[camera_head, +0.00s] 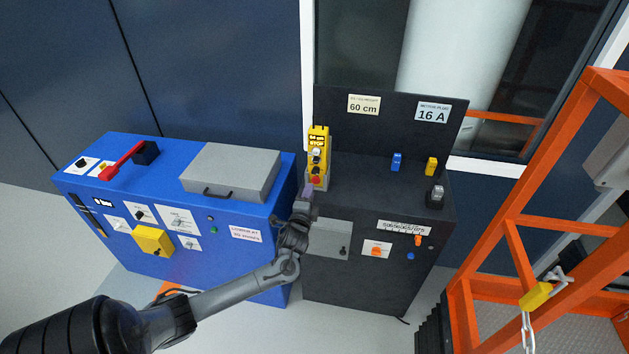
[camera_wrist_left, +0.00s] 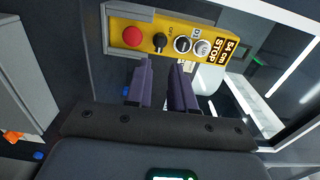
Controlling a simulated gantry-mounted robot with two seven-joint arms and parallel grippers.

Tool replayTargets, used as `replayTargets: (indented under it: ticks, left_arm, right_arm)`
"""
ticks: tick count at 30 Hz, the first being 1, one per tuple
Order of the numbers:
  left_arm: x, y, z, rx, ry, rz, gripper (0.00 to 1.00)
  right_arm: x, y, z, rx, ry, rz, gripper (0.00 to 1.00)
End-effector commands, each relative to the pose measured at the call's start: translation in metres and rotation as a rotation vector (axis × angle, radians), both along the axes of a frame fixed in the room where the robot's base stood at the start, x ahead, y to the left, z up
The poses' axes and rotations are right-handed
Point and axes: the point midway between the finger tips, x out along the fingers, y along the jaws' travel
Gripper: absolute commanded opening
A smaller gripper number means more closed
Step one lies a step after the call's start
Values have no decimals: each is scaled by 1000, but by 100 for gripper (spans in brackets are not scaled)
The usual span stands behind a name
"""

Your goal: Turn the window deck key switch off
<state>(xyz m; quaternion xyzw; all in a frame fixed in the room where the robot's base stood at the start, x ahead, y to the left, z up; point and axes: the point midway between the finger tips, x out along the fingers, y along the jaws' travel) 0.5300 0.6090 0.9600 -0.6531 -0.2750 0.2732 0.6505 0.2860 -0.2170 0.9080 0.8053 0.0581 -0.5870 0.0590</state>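A yellow control box (camera_head: 318,147) stands upright at the left end of the dark deck by the window, and it fills the top of the left wrist view (camera_wrist_left: 146,19). On it are a red round button (camera_wrist_left: 132,36), a black rotary switch (camera_wrist_left: 159,43) with OFF lettering beside it, and pale round controls (camera_wrist_left: 183,45). Whether the black switch holds a key is too small to tell. My left gripper (camera_head: 308,189) is at the box's lower end. In the wrist view its two purple fingers (camera_wrist_left: 160,64) are apart with nothing between them, pointing toward the black switch. My right gripper is out of view.
A blue cabinet (camera_head: 200,262) with a grey lidded box (camera_head: 232,168) and a red lever (camera_head: 120,160) stands left. Small blue (camera_head: 396,162) and yellow (camera_head: 431,166) items stand on the deck's right. An orange frame (camera_head: 520,245) rises at right. The deck's middle is clear.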

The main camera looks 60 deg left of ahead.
Motion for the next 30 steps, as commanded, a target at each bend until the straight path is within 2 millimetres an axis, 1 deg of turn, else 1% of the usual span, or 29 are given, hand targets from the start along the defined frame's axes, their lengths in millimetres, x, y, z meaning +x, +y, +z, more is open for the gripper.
replayTargets:
  ticks: [1,9,15,21,29,30]
  left_arm:
    - [6,6,0,1,-2,2,23]
    - [36,38,-1,0,0,2,23]
    - [52,54,-1,0,-1,1,23]
    - [59,60,0,-1,0,1,23]
    - [59,61,0,-1,0,0,23]
    - [59,61,0,-1,0,0,20]
  right_arm:
    - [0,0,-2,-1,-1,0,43]
    - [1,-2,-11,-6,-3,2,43]
    - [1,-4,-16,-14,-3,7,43]
    - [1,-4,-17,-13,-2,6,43]
    - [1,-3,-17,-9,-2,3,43]
    - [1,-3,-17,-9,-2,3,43]
